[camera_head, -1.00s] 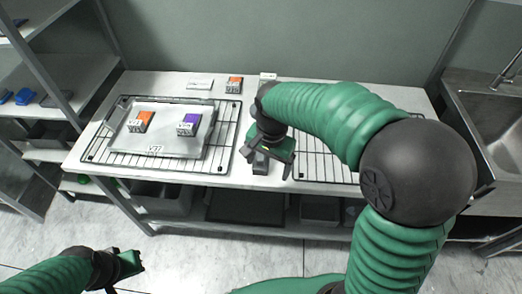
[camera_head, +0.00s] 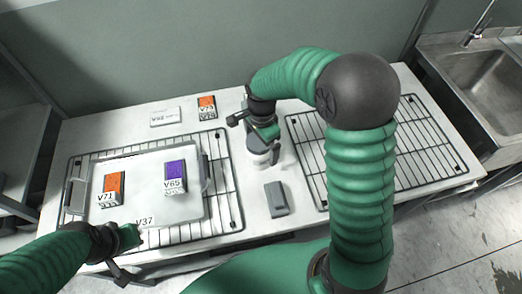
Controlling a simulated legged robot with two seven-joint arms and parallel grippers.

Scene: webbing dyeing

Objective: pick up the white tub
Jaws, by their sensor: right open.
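My left gripper (camera_head: 127,254) looks open and empty at the lower left, near the front edge of the table.
A pale tray (camera_head: 140,170) marked V37, holding an orange block (camera_head: 113,184) and a purple block (camera_head: 175,174), lies on the left wire rack (camera_head: 226,190). A grey block (camera_head: 277,199) lies in front of the tub. Another orange block (camera_head: 206,103) and a white card (camera_head: 166,116) are behind. The right rack (camera_head: 420,150) is empty; a sink (camera_head: 480,75) is beyond.

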